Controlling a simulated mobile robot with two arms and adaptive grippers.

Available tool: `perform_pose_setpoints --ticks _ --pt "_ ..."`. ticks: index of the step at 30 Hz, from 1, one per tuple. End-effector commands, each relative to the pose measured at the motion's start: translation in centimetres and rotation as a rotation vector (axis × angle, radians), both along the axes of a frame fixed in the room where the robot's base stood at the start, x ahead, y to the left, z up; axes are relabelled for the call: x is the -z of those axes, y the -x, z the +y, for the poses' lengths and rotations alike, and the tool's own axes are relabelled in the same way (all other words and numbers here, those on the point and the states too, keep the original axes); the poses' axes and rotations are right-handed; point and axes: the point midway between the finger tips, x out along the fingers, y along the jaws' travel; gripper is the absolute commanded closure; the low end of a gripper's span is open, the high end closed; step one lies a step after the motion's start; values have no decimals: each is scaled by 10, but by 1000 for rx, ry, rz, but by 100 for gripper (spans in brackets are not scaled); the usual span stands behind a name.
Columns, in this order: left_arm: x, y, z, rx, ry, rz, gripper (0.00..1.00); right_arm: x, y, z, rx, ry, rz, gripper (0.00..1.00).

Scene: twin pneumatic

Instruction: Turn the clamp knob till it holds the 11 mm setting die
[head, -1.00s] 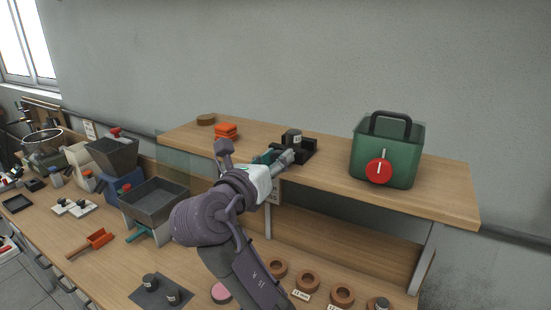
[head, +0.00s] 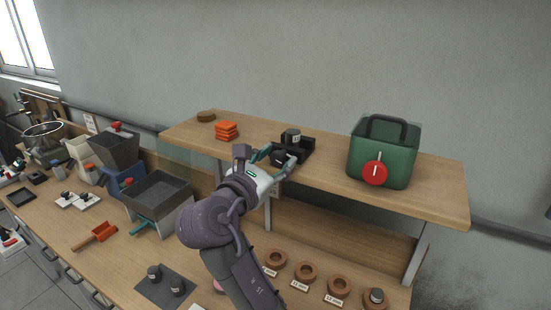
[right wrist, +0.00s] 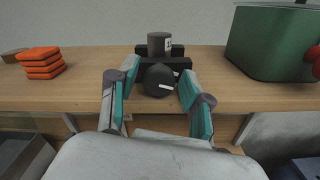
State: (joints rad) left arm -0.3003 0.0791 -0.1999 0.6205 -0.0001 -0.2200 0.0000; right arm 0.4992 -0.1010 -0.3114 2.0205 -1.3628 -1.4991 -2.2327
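The black clamp (head: 306,148) stands on the wooden shelf, left of the green container. A dark grey cylindrical die (head: 292,135) sits upright in it; its pale label is too small to read. The round black clamp knob (right wrist: 159,80) faces me in the right wrist view, with a white mark that points right and slightly down. My right gripper (head: 279,157) is open, one teal finger on each side of the knob. In the right wrist view the gripper (right wrist: 158,78) shows gaps between both fingers and the knob. My left gripper is out of view.
The green container (head: 385,158) with a red dial (head: 375,173) stands right of the clamp. Orange stacked pieces (head: 226,131) lie to its left. Brown rings (head: 305,271) lie on the lower bench (head: 125,265). The shelf (head: 430,200) is clear in front of the container.

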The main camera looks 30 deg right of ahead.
Motion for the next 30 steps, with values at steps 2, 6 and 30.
perform_pose_setpoints --ticks 2,6,30 --pt "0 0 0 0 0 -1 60 0 0 0 0 0 0 43" --pt "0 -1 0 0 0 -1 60 0 0 0 0 1 1 43" --pt "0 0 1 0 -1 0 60 -98 0 0 0 0 0 43"
